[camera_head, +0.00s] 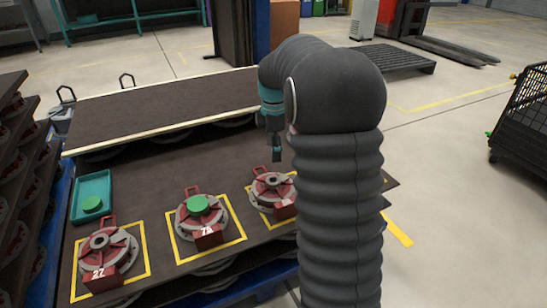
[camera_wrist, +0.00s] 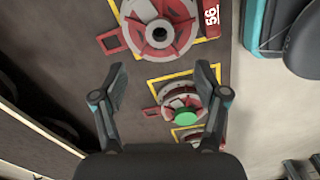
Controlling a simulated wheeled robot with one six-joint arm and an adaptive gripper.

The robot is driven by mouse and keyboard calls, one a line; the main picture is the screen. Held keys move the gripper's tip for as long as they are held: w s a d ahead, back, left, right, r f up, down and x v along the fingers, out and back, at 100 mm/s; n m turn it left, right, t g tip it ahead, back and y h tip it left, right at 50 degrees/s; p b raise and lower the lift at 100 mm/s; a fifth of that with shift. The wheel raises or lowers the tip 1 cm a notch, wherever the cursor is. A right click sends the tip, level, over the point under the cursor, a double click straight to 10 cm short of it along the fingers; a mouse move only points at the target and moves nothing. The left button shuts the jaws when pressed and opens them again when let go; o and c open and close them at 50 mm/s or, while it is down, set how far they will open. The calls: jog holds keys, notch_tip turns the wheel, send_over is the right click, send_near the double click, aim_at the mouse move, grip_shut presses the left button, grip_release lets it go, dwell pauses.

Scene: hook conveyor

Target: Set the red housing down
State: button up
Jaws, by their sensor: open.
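Red and grey housings stand upright in yellow-outlined squares on the dark table (camera_head: 150,170). One marked 27 (camera_head: 104,255) is at the left, and one with a green disc (camera_head: 198,203) on top is in the middle. A third housing (camera_head: 270,188) is at the right, partly hidden by my arm. My gripper (camera_head: 276,152) hangs above this third housing, apart from it. In the wrist view my gripper (camera_wrist: 162,76) is open and empty. There a housing marked 56 (camera_wrist: 160,28) lies beyond the fingertips, and the green-topped housing (camera_wrist: 182,103) shows between the fingers.
A teal tray (camera_head: 78,190) with a green disc (camera_head: 92,203) is at the table's left. A raised dark shelf with a pale edge (camera_head: 170,130) runs along the back. A rack with housings (camera_head: 15,180) stands at the far left, a black mesh cart (camera_head: 520,120) at the right.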

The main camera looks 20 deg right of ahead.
jog(key=s+a+r+m+t, duration=0.1)
jog(key=s+a+r+m, duration=0.25)
jog(key=s, duration=0.25)
jog(key=s+a+r+m+t, duration=0.2)
jog(key=s+a+r+m, duration=0.1)
jog(key=s+a+r, duration=0.3)
jog(key=s+a+f+m+t, duration=0.1)
jog(key=s+m, duration=0.3)
jog(key=s, duration=0.5)
jog(key=s+a+f+m+t, duration=0.1)
jog(key=s+a+f+m, duration=0.2)
jog(key=s+m, duration=0.2)
jog(key=s, duration=0.3)
jog(key=shift+s+t, duration=0.3)
jog(key=shift+s, duration=0.05)
